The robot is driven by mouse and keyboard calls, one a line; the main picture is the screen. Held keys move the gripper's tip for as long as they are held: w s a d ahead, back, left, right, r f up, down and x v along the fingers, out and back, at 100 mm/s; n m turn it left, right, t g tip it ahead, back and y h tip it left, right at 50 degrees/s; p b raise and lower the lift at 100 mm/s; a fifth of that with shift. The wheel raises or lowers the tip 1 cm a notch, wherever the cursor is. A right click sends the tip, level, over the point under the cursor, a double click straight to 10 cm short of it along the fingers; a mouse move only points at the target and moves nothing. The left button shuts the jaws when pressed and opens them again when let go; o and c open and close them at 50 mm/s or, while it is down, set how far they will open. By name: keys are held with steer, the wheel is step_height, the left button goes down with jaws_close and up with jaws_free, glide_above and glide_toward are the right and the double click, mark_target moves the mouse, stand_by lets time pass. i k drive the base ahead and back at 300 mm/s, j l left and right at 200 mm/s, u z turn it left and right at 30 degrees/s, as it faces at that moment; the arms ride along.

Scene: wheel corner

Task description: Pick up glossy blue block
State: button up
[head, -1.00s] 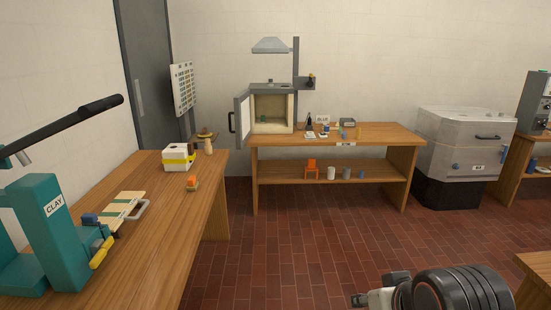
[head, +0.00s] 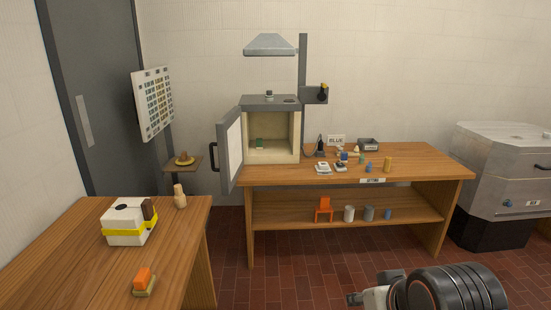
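Several small blue items show in the head view, and I cannot tell which is the glossy blue block. A blocky blue item (head: 344,156) sits among small things on the wooden table, below a sign reading BLUE (head: 337,140). A small blue piece (head: 369,167) stands to its right. Another blue item (head: 388,214) is on the lower shelf. My gripper (head: 356,299) is at the bottom edge, in front of the table and well apart from all of these. Its fingers are too small and cut off to read.
An open kiln (head: 270,101) with its door (head: 231,150) swung left stands on the table (head: 425,163). A nearer bench (head: 60,265) at left holds a white box (head: 126,226) and an orange-topped block (head: 143,280). A grey bin (head: 500,175) is at right. Brick floor between is clear.

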mark_target(343, 158)
steer(key=i+z, duration=0.2)
steer(key=i, duration=0.25)
steer(key=i+j+z, duration=0.15)
steer(key=i, duration=0.25)
steer(key=i+j+z, duration=0.2)
steer(key=i, duration=0.25)
